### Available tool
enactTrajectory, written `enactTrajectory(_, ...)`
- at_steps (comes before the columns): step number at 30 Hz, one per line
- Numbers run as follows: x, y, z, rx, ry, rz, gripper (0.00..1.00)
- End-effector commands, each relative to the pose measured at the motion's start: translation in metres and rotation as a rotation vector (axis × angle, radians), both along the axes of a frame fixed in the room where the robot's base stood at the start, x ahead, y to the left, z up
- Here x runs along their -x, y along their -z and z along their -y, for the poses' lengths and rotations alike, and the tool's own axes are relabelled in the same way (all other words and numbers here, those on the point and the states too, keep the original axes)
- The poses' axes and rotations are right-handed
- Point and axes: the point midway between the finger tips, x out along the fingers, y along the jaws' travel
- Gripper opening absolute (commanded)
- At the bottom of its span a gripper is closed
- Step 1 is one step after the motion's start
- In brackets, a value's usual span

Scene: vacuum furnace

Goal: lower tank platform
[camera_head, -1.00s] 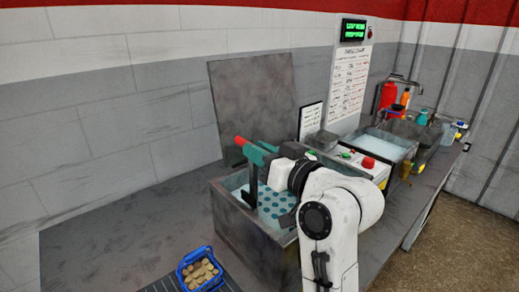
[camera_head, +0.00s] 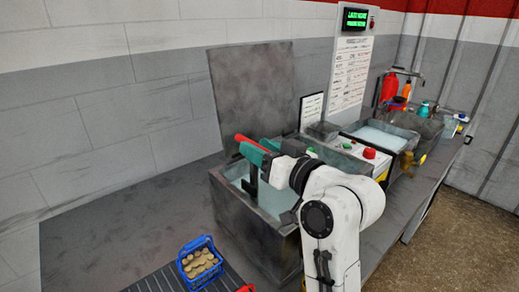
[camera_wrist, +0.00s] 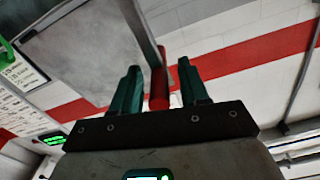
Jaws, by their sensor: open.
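The grey metal tank (camera_head: 236,222) stands open on the bench, with pale liquid (camera_head: 275,200) in it. No perforated platform shows above the liquid. In the wrist view, the red handle (camera_wrist: 159,92) stands between the two teal fingers of my gripper (camera_wrist: 159,80), with gaps on both sides. The fingers are open. A dark upright post (camera_head: 252,180) shows below my gripper; my arm hides part of the tank.
A blue basket (camera_head: 188,270) with brown round pieces sits on a dark grate at the front. The raised lid (camera_head: 255,90) stands behind the tank. A control box with a red button (camera_head: 369,153), a second tank (camera_head: 385,137) and bottles (camera_head: 390,88) line the right. The left bench is clear.

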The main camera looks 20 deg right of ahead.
Motion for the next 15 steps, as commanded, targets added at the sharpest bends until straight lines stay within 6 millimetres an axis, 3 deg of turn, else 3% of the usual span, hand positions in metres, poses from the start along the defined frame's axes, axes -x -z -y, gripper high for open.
enactTrajectory(15,0.083,-0.001,0.028,0.001,0.002,-0.004,0.44)
